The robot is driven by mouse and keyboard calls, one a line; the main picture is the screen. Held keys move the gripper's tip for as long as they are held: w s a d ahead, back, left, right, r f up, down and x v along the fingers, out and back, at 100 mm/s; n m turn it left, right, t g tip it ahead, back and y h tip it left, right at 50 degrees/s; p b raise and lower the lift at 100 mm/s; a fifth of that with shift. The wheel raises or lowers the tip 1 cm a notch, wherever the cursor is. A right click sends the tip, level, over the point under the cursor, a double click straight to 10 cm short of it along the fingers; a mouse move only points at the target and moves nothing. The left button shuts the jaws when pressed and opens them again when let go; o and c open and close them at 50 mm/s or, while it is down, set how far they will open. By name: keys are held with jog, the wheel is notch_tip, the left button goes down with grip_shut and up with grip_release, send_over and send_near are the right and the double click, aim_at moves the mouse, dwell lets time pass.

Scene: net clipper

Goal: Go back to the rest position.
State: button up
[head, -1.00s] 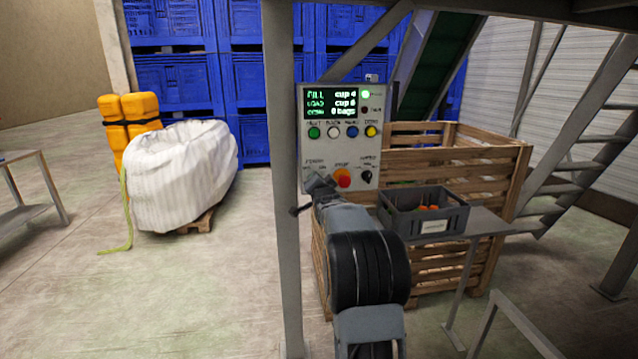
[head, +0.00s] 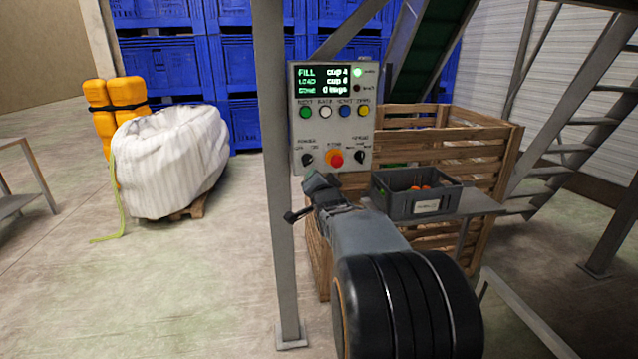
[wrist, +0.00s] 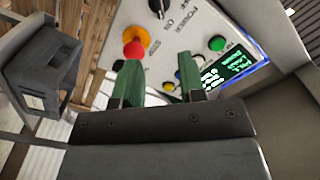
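My gripper (wrist: 158,72) shows in the wrist view as two green fingers standing apart with nothing between them. In the head view the end of my arm (head: 322,190) is just below the lower edge of the grey control panel (head: 352,130), and the fingers cannot be made out clearly. The panel has a lit screen (head: 323,81), a row of coloured buttons, two black knobs and a red stop button (head: 335,158). The red button also shows in the wrist view (wrist: 133,49), beyond the left finger. The gripper appears clear of the panel.
A grey crate (head: 426,207) with orange contents stands on a small shelf right of my arm, before a wooden bin (head: 490,150). A steel post (head: 281,240) stands left of my arm. A white bulk bag (head: 168,160) is farther left; floor between is clear.

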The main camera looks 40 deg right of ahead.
jog(key=shift+s+a, duration=0.15)
jog(key=shift+s, duration=0.1)
dwell(0.5)
